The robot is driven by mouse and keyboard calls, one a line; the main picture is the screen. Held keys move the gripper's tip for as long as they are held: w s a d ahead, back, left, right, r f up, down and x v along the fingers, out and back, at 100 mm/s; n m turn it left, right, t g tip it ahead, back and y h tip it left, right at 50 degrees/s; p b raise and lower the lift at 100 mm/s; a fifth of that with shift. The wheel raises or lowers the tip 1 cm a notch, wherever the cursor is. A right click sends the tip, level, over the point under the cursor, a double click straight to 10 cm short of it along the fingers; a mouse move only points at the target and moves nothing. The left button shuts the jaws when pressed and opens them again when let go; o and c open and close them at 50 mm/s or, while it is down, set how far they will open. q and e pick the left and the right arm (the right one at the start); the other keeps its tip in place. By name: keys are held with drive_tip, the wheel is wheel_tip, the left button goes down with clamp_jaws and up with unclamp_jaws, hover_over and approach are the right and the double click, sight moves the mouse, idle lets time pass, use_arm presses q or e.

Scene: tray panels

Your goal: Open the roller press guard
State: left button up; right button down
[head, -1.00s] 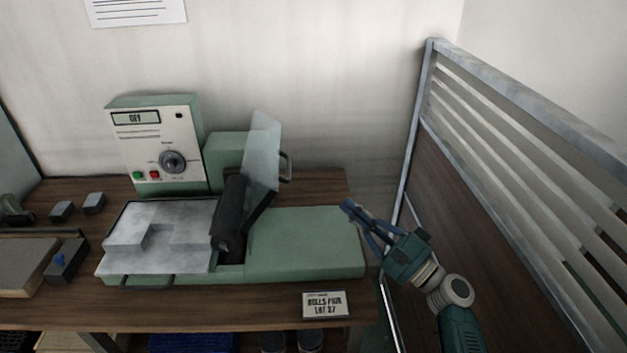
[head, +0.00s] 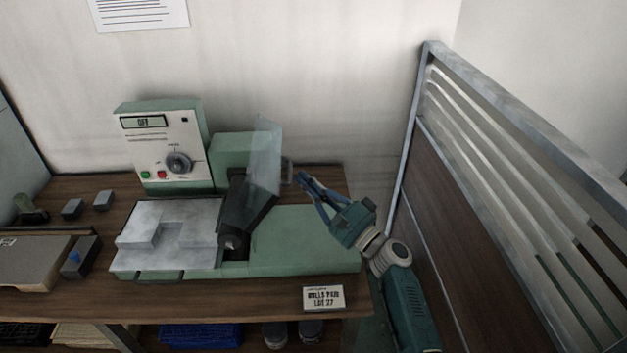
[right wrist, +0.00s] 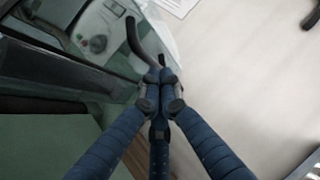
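The roller press (head: 300,240) is green and stands on the bench. Its clear guard (head: 266,150) stands raised and tilted, with its dark lower frame beside the dark roller (head: 236,225). A dark curved guard handle (head: 288,171) sticks out on the guard's right side; it also shows in the right wrist view (right wrist: 136,38). My right gripper (head: 302,178) is just right of the handle. In the right wrist view its blue fingertips (right wrist: 159,78) are together with nothing clearly between them, and the handle lies just beyond them. Whether they touch it is unclear. My left gripper is out of view.
The control box (head: 160,145) with a dial and an OFF display stands behind the press. A metal plate (head: 150,255) covers the press's left part. A slatted partition (head: 405,150) rises to the right. A label card (head: 323,298) is at the bench's front edge.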

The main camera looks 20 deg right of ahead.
drive_tip(key=r+n+g+p, duration=0.1)
drive_tip(key=a+r+n+p, duration=0.1)
drive_tip(key=p, duration=0.1)
drive_tip(key=shift+w+a+r+g, duration=0.2)
drive_tip(key=shift+a+r+g, duration=0.1)
drive_tip(key=shift+r+g, duration=0.1)
drive_tip(key=shift+f, duration=0.1)
